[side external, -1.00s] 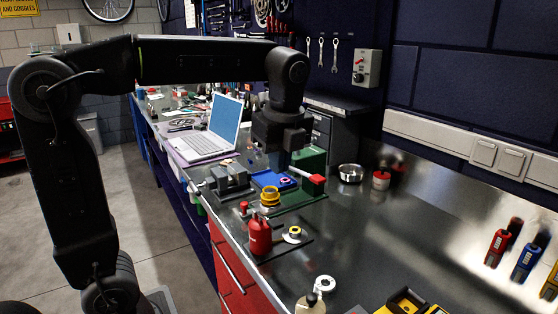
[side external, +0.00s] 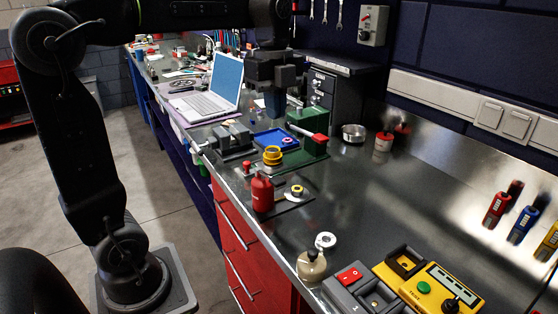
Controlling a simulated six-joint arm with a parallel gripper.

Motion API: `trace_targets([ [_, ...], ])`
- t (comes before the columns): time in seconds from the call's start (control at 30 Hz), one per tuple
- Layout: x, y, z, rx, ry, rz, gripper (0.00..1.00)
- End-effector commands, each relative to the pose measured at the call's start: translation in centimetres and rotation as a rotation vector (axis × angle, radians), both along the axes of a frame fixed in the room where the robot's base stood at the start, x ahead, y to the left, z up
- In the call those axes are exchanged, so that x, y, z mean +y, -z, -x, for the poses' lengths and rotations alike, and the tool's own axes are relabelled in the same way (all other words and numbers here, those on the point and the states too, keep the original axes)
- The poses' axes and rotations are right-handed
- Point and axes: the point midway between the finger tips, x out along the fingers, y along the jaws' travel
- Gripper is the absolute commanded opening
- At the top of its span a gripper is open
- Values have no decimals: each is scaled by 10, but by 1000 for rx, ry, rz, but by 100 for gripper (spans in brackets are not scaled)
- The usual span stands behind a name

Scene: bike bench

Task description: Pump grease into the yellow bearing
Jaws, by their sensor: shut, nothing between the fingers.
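A yellow ring-shaped piece, which looks like the yellow bearing (side external: 273,156), stands on the bench between a grey vise and a green block. A red bottle (side external: 262,194) stands in front of it on a dark plate. A small yellow ring on a pale disc (side external: 297,191) lies beside the bottle. My gripper (side external: 275,104) hangs above and behind the yellow bearing, pointing down, apart from it. It is shut and empty; its fingertips are small and dark here. No grease can be made out.
A blue tray (side external: 279,139) and a green block with red handle (side external: 309,141) sit close behind the bearing. The grey vise (side external: 233,138) is at its left. A laptop (side external: 213,92) stands further back.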

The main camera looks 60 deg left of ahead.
Motion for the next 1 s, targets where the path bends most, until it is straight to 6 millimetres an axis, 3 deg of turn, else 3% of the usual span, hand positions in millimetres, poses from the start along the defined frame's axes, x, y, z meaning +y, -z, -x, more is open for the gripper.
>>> trace_targets([
  [0.37,4,-2,-1,-7,1,35,0],
  [0.53,3,5,0,-4,2,36,0],
  [0.67,1,24,0,-4,2,35,0],
  [1.0,-6,94,0,-3,2,35,0],
])
